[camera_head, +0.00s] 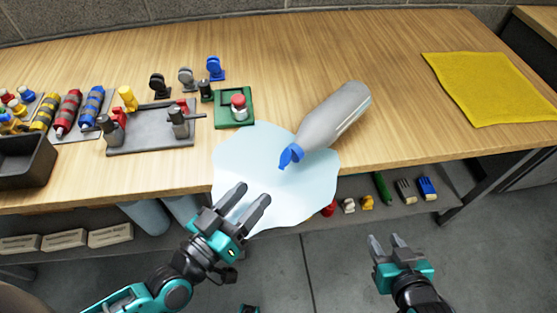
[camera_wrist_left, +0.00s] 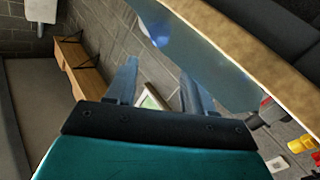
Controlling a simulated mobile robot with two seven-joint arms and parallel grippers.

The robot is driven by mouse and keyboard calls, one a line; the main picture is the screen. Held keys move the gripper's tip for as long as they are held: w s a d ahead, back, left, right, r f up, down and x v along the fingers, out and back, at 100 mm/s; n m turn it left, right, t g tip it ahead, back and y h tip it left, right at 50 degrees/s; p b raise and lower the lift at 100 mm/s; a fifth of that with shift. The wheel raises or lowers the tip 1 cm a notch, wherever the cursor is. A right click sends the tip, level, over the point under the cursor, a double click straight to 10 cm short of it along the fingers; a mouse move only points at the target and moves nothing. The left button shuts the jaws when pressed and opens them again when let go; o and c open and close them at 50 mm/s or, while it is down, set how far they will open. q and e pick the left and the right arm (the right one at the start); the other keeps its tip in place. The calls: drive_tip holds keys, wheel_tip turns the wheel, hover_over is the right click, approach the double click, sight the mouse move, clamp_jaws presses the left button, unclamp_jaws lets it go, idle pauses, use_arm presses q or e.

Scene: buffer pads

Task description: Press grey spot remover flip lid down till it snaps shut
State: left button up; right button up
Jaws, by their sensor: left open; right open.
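A grey bottle (camera_head: 338,114) with a blue lid (camera_head: 290,156) lies on its side on the table in the head view, lid end toward the front edge. I take it as the spot remover; whether its lid is open is too small to tell. My left gripper (camera_head: 251,197) is open and empty in front of the table edge, below and left of the lid, apart from it. Its open fingers also show in the left wrist view (camera_wrist_left: 160,80). My right gripper (camera_head: 385,241) is open and empty, lower right, clear of the table.
A pale blue sheet (camera_head: 240,158) lies under the lid and overhangs the front edge. A grey tray (camera_head: 150,138) and green holder (camera_head: 246,117) stand left. A yellow cloth (camera_head: 490,88) lies right. A lower shelf (camera_head: 355,205) holds small items.

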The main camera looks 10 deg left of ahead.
sight(283, 165)
use_arm(q)
drive_tip(key=x, duration=0.9)
drive_tip(key=shift+w+d, duration=0.15)
drive_tip(key=shift+w, duration=0.05)
use_arm(e)
drive_tip(key=shift+a, duration=0.15)
use_arm(q)
drive_tip(key=shift+c, duration=0.3)
clamp_jaws()
drive_tip(key=shift+f+b, duration=0.3)
drive_tip(key=shift+b, duration=0.25)
drive_tip(key=t+b, duration=0.1)
drive_tip(key=b, duration=0.1)
drive_tip(key=shift+d+f+b, duration=0.1)
drive_tip(key=shift+f+b, duration=0.25)
drive_tip(key=shift+b, duration=0.05)
drive_tip(key=n+t+b, duration=0.1)
drive_tip(key=t+b, duration=0.1)
drive_tip(key=shift+w+d+b, duration=0.1)
drive_tip(key=shift+b, duration=0.2)
drive_tip(key=shift+r, duration=0.15)
use_arm(e)
drive_tip(key=w+a+f, duration=0.1)
drive_tip(key=a+f, duration=0.1)
drive_tip(key=shift+w+a+f+y, duration=0.2)
drive_tip(key=shift+w+f+y, duration=0.15)
drive_tip(key=shift+y, duration=0.05)
